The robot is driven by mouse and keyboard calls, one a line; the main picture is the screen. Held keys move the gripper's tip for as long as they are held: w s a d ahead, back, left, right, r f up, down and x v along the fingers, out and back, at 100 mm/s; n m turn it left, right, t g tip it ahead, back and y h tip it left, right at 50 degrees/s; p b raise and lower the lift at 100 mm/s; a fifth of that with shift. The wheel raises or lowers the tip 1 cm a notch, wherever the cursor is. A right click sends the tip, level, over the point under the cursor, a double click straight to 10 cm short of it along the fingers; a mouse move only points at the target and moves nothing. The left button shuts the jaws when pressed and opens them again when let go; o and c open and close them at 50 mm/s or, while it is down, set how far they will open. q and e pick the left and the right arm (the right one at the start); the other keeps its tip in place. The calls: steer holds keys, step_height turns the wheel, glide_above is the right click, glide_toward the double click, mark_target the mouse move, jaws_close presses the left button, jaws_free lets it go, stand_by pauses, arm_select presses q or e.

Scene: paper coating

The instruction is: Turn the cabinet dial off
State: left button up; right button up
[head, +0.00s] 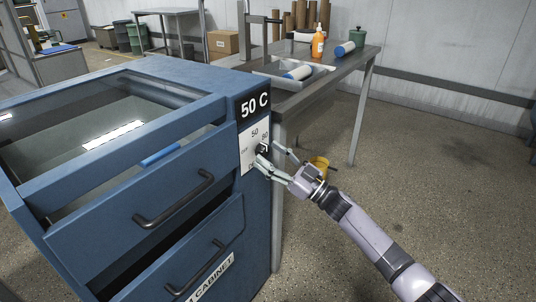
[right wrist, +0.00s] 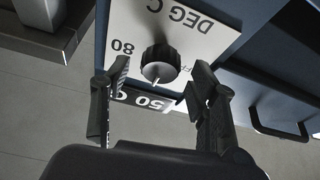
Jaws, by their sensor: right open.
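The blue cabinet (head: 262,210) stands at the left. Its display sign (head: 255,105) reads "50 C", above a white dial plate (head: 246,160) with temperature marks. The dark dial (head: 263,148) is partly hidden by my fingers in the head view. In the right wrist view the round, ribbed dial (right wrist: 160,62) shows clearly on its plate, with the print upside down. My right gripper (head: 269,153) is open, with one finger on each side of the dial and gaps visible between fingers and dial in the wrist view. My left gripper is out of view.
The cabinet's upper drawer (head: 125,210) and lower drawer (head: 210,262) have black handles and appear pulled out. A metal table (head: 345,70) with a tray, rollers and an orange bottle stands behind. A yellow bucket (head: 320,164) is on the floor beyond my gripper. Floor at the right is clear.

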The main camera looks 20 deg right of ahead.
steer(key=shift+w+a+r, duration=0.3)
steer(key=shift+w+a, duration=0.15)
steer(key=shift+w, duration=0.05)
steer(key=shift+c, duration=0.4)
steer(key=c, duration=1.1)
